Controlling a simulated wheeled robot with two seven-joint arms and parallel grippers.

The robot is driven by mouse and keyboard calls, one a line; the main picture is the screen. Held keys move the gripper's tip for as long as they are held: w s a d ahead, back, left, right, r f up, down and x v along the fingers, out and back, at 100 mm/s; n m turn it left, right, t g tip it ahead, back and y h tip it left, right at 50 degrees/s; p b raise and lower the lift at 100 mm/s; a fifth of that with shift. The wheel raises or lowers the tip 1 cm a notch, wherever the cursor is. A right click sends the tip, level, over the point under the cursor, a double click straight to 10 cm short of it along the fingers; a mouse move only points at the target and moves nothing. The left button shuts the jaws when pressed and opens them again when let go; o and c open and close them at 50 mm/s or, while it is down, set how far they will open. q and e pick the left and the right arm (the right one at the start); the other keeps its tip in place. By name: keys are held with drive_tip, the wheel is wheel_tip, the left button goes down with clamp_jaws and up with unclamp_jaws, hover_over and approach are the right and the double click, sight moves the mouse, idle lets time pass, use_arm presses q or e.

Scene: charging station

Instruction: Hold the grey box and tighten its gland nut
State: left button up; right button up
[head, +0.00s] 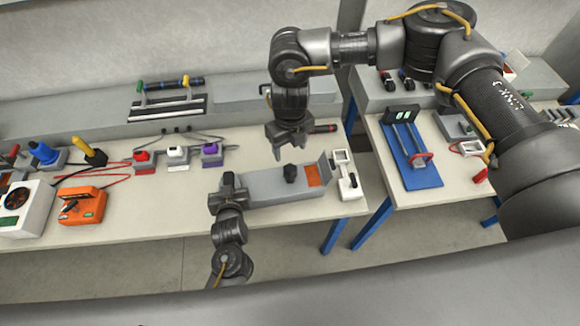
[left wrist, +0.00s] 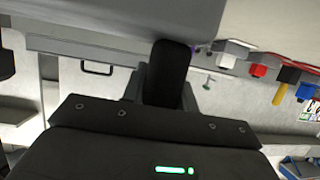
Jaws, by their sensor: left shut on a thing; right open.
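The grey box (head: 262,187) lies on the near edge of the left table, with an orange patch (head: 314,175) at its right end. A black gland nut (head: 290,171) stands upright on its top. My left gripper (head: 232,188) is shut on the box's left end. In the left wrist view the grey box (left wrist: 115,14) fills the upper part, with a dark finger of the left gripper (left wrist: 168,75) against it. My right gripper (head: 289,150) is open and empty, pointing down above and behind the nut, apart from it.
A white device (head: 347,180) stands close to the box's right end. Red, white and purple plugs (head: 178,154) stand left of my right gripper. An orange case (head: 82,204) is further left. A gap separates the second table (head: 450,190) on the right.

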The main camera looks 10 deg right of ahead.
sight(290, 169)
wheel_tip(290, 169, down, 11)
drive_tip(key=shift+r, duration=0.1)
drive_tip(key=shift+c, duration=0.2)
drive_tip(key=c, duration=1)
